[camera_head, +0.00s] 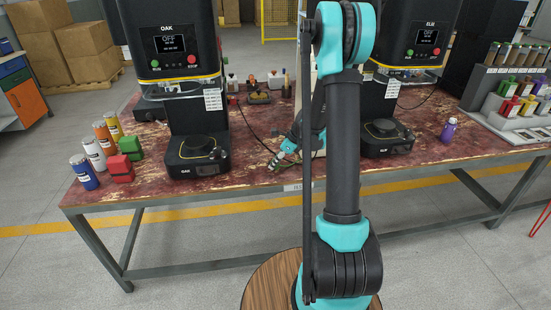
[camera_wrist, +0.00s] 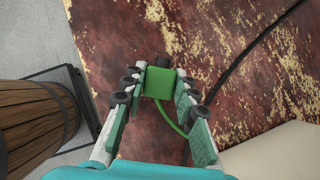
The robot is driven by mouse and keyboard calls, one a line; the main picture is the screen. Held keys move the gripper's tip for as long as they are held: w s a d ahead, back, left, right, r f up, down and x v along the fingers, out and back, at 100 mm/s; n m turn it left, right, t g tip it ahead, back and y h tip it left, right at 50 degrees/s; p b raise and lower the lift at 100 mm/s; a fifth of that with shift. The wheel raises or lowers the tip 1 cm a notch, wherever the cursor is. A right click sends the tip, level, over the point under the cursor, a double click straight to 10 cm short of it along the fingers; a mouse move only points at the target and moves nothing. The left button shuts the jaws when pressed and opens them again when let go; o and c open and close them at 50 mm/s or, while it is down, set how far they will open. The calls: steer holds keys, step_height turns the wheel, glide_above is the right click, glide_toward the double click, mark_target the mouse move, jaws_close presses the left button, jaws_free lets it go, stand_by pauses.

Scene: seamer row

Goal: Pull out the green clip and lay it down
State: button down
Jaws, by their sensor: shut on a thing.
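The green clip (camera_wrist: 159,83) is a bright green block with a thin curved green strip (camera_wrist: 171,117) running from it, seen in the wrist view. My gripper (camera_wrist: 160,86) has its two fingers closed on the block's left and right sides. A small dark piece shows just beyond the block; I cannot tell whether it is joined to it. In the head view my gripper (camera_head: 274,164) is low over the front part of the worn red table (camera_head: 250,182), and the clip is too small to make out there.
The OAK machine (camera_head: 196,155) stands left of my gripper, the ELM machine (camera_head: 388,140) right. A dark cable (camera_wrist: 240,62) crosses the tabletop. Cans (camera_head: 84,172) and red and green blocks (camera_head: 119,168) stand at left. A purple bottle (camera_head: 449,130) and a rack (camera_head: 505,118) are at right.

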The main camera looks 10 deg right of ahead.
steer(key=shift+f, duration=0.2)
steer(key=c, duration=1.1)
jaws_free()
steer(key=shift+r, duration=0.15)
steer(key=v, duration=1.1)
steer(key=shift+d+r, duration=0.2)
steer(key=shift+r, duration=0.15)
steer(key=shift+s, duration=0.15)
steer(key=s+f+n+h, duration=0.1)
steer(key=s+n, duration=0.7)
steer(key=s, duration=0.1)
steer(key=s+a+f+n+h, duration=0.1)
steer(key=s+n+h, duration=0.1)
steer(key=s+n, duration=0.6)
steer(key=s+f+n+t+h, duration=0.1)
steer(key=s+n+h, duration=0.1)
steer(key=s+n, duration=0.5)
steer(key=shift+s+a+f+n, duration=0.1)
steer(key=shift+s+a+n, duration=0.1)
steer(key=shift+s, duration=0.55)
steer(key=shift+s+a+n, duration=0.2)
steer(key=shift+s, duration=0.6)
